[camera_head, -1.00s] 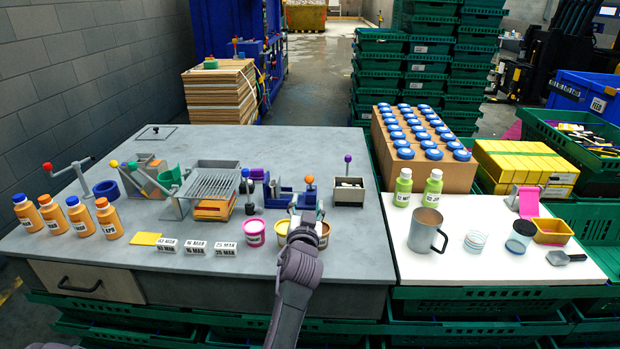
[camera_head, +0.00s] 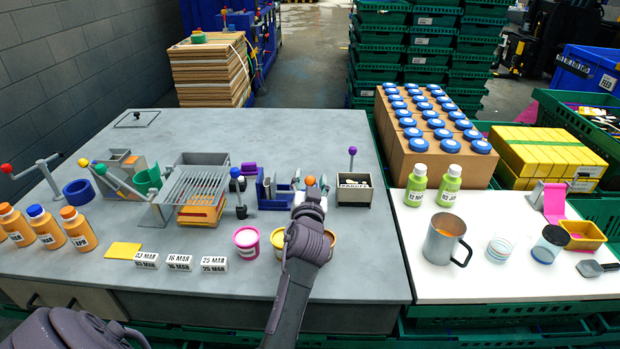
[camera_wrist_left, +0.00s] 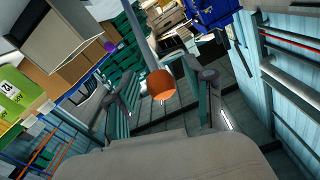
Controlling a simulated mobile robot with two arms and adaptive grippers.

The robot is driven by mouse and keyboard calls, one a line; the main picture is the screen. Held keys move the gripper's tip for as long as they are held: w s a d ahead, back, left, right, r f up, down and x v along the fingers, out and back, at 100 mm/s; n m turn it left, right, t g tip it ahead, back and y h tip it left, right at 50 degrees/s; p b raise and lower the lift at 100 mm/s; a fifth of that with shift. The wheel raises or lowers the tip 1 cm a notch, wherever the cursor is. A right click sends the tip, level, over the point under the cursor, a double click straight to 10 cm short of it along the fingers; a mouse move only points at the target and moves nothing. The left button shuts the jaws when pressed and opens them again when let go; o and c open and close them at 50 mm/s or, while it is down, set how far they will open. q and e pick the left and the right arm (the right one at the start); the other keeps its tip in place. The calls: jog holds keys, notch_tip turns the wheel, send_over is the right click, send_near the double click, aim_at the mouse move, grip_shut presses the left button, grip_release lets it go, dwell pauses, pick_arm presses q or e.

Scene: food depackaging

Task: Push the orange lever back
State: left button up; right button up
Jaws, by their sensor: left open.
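The orange lever's round knob (camera_head: 310,181) shows at the tip of my left gripper (camera_head: 310,193) in the head view. The gripper hides most of its shaft and base there. In the left wrist view the orange knob (camera_wrist_left: 161,84) sits on a grey shaft, between the two spread fingers of my left gripper (camera_wrist_left: 160,95). The fingers are open, with space on both sides of the knob. I cannot tell whether anything touches it. My right gripper is not in view.
A blue fixture (camera_head: 272,190) stands just left of the lever. A grey box with a purple-knobbed lever (camera_head: 352,151) stands to its right. Pink (camera_head: 246,239) and yellow tubs sit close to my left arm.

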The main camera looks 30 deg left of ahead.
pick_arm(q)
jog(key=shift+s+d+r, duration=0.1)
jog(key=shift+c, duration=2.1)
jog(key=c, duration=0.3)
grip_shut()
jog(key=r+p, duration=0.1)
jog(key=p, duration=0.1)
jog(key=w+a+r+g+h+p, duration=0.1)
jog(key=p, duration=0.2)
jog(key=shift+w, duration=0.25)
jog(key=shift+w+a+r+p, duration=0.2)
jog(key=shift+w+p, duration=0.1)
jog(key=shift+p, duration=0.1)
jog(key=w, duration=0.1)
jog(key=w+a+r, duration=0.1)
jog(key=w+a, duration=0.1)
jog(key=w, duration=0.1)
jog(key=shift+a+r+b, duration=0.25)
jog(key=shift+b, duration=0.1)
jog(key=w+a, duration=0.1)
jog(key=w+b, duration=0.1)
jog(key=shift+w+a+r, duration=0.3)
jog(key=shift+w+a, duration=0.05)
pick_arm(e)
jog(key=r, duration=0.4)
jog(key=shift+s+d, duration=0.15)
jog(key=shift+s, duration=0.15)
